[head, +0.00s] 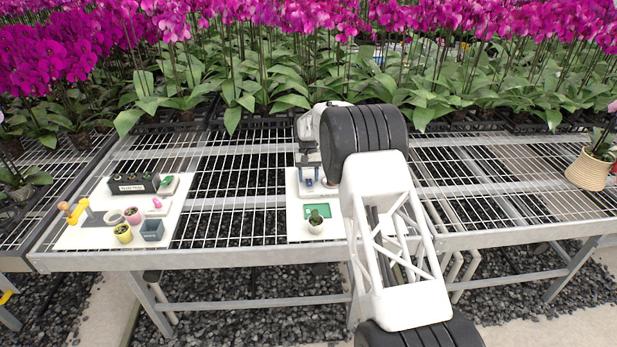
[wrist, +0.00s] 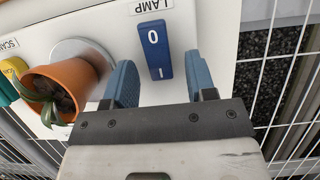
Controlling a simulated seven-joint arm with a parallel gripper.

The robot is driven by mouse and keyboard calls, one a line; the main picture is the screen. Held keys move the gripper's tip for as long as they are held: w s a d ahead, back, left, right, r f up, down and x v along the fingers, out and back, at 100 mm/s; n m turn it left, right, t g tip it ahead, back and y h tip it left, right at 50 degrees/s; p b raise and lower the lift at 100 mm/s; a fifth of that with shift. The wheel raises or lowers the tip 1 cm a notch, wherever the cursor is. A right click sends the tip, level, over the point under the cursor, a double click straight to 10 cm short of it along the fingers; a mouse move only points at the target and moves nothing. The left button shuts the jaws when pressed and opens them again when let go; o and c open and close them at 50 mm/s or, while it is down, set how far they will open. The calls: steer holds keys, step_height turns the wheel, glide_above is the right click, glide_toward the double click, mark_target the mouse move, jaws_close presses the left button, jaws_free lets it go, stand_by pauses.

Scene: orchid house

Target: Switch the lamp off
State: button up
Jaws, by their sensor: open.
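The lamp switch (wrist: 155,50) is a blue bar with a white "0" on it, set on a white board below a label (wrist: 152,6) reading LAMP. Which way the switch is tilted I cannot tell. My gripper (wrist: 160,62) is open and empty, with one blue-padded finger on each side of the switch; whether a finger touches it is unclear. In the head view my gripper (head: 309,181) is over the white board (head: 294,229) on the bench, and my arm hides part of that board. I make out no lamp in either view.
A terracotta pot (wrist: 66,84) sits left of my fingers on a round grey plate, beside a partly cut-off label. A small potted cactus (head: 316,220) stands by a green panel (head: 326,210). Another white board (head: 75,237) holds several pots and tools. A woven basket (head: 589,172) is far right.

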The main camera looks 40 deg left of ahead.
mark_target(309, 181)
steer(key=c, duration=0.9)
steer(key=shift+s+d+r+t+y, duration=0.15)
steer(key=shift+d+r+t+y, duration=0.05)
steer(key=shift+t+y, duration=0.65)
steer(key=shift+s+d+r+t+y, duration=0.15)
steer(key=shift+t+y, duration=0.7)
steer(key=o, duration=0.9)
steer(key=shift+r, duration=0.1)
steer(key=shift+s+d+r, duration=0.1)
steer(key=shift+s+r, duration=0.05)
steer(key=shift+r, duration=3.65)
